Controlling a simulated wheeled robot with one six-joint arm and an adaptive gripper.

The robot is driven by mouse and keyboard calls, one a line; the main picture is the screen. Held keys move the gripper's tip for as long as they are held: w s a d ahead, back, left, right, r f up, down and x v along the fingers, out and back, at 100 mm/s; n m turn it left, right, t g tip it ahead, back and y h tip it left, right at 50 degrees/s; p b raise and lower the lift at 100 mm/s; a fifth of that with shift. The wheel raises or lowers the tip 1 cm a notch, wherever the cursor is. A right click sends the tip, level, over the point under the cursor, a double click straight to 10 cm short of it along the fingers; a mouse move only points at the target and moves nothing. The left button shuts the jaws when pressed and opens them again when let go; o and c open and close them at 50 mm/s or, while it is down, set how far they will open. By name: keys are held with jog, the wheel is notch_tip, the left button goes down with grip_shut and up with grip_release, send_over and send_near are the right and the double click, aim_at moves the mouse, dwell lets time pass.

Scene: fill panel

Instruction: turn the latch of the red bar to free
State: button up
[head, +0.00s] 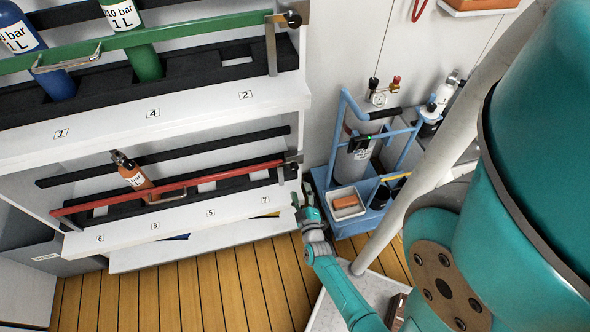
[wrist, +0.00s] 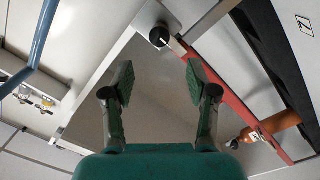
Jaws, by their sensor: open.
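The red bar (head: 170,187) runs across the front of the lower rack, and its right end meets a post with a dark latch (head: 293,158). In the wrist view the red bar (wrist: 235,100) slopes down to the right from the round black latch knob (wrist: 159,37). My gripper (wrist: 160,80) is open and empty. Its two fingers are spread below the knob in that view and do not appear to touch it. In the head view my gripper (head: 304,205) is just right of and below the rack's right end. The latch's exact turn is too small to tell.
An orange bottle (head: 136,179) stands behind the red bar. Above, a green bar (head: 190,32) with its own latch holds blue and green bottles. To the right is a blue cart (head: 345,190) with a grey cylinder and a small tray. Wooden floor (head: 190,285) lies clear below.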

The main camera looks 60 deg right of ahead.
aim_at(295, 169)
jog(key=x, duration=1)
jog(key=shift+w+d, duration=0.15)
jog(key=shift+d, duration=0.05)
grip_shut()
